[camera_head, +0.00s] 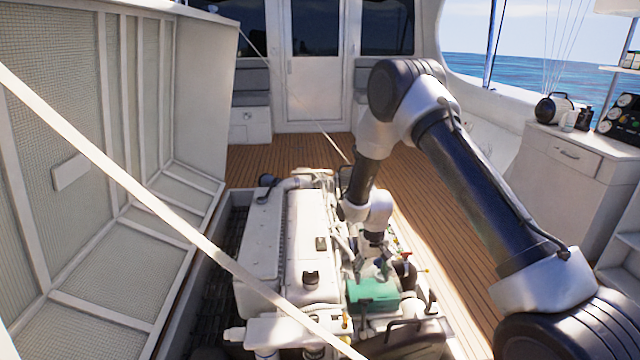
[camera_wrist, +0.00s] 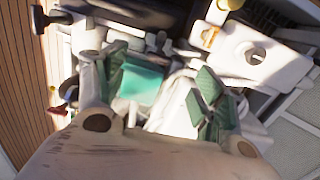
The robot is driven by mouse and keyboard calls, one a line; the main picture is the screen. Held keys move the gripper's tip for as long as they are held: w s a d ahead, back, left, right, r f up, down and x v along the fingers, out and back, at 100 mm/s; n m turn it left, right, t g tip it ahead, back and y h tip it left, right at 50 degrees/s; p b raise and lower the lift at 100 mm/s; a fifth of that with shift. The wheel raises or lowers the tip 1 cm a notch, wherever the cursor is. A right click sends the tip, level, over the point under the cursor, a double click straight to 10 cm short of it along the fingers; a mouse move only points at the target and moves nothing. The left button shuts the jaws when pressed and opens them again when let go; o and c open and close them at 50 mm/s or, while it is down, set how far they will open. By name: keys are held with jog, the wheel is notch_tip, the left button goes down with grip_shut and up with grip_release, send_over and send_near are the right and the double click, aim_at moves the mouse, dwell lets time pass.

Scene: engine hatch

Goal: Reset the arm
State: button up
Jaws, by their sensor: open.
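My arm reaches over the open engine hatch in the head view, bent at the elbow. My gripper (camera_head: 372,268) points down just above a green box (camera_head: 374,293) on the right side of the engine. In the wrist view my gripper (camera_wrist: 158,85) has its two fingers spread apart, with greenish pads. The green box (camera_wrist: 140,84) shows between and beyond the fingers, partly hidden by the left one. Nothing is seen held. I cannot tell whether a fingertip touches the box.
The white engine (camera_head: 285,245) fills the hatch. The raised hatch lid (camera_head: 75,130) stands at the left, and a pale strut (camera_head: 150,200) crosses the foreground. Wooden deck (camera_head: 285,155) lies clear behind. A white cabinet (camera_head: 565,185) stands at the right.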

jog(key=s+d+g, duration=0.2)
jog(key=s, duration=0.4)
jog(key=s+d+r+t, duration=0.2)
jog(key=s+d+r, duration=0.2)
jog(key=s+r, duration=0.4)
jog(key=s+d+r+t, duration=0.2)
jog(key=s+r, duration=0.7)
jog(key=r, duration=1.2)
jog(key=s+d+r+t, duration=0.3)
jog(key=s+d+r, duration=0.3)
jog(key=r, duration=0.8)
jog(key=s, duration=0.3)
jog(key=shift+d+r, duration=0.15)
jog(key=shift+d, duration=0.1)
